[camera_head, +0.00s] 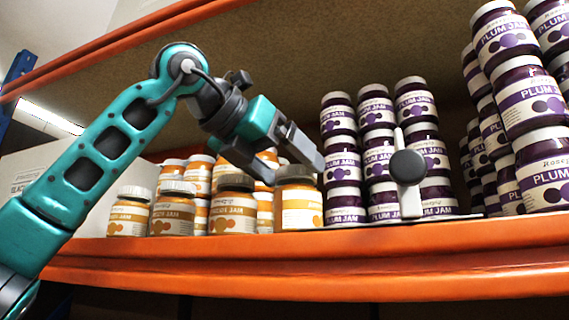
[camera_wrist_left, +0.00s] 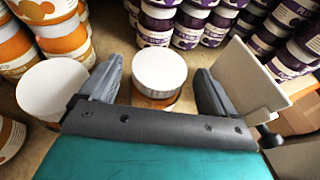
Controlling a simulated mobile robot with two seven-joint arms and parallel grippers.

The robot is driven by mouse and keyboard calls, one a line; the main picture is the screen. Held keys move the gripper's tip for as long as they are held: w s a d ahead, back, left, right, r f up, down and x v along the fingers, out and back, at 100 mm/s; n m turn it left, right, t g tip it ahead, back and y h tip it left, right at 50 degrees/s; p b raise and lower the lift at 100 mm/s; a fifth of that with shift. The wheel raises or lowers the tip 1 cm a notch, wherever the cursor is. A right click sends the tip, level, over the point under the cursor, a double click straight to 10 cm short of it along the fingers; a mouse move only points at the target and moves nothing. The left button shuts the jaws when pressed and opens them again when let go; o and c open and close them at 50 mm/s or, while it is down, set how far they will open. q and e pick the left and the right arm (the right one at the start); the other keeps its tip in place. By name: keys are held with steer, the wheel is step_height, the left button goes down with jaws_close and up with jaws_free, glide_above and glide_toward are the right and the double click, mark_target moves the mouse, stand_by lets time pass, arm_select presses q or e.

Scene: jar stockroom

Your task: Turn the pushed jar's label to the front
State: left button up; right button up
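An amber jam jar (camera_head: 301,212) with a pale lid stands at the right end of the amber jars, near the shelf's front. Its white label sits toward the right of the visible side, with bare amber at the left. My left gripper (camera_head: 297,172) is open just above and around this jar's lid. In the left wrist view the jar's white lid (camera_wrist_left: 159,68) lies between the two spread fingers, with gaps on both sides; no grip shows. The jar's front is hidden in that view. My right gripper is in neither view.
Another amber jar (camera_head: 233,208) stands close on the left. Stacked plum jars (camera_head: 343,166) stand behind and to the right. A pale upright plate with a dark knob (camera_head: 408,166) stands right of the jar. The orange shelf edge (camera_head: 300,252) runs along the front.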

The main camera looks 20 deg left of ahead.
arm_select(q)
steer(key=shift+o, duration=0.3)
steer(key=shift+f, duration=0.1)
steer(key=v, duration=1.3)
steer(key=shift+b, duration=0.3)
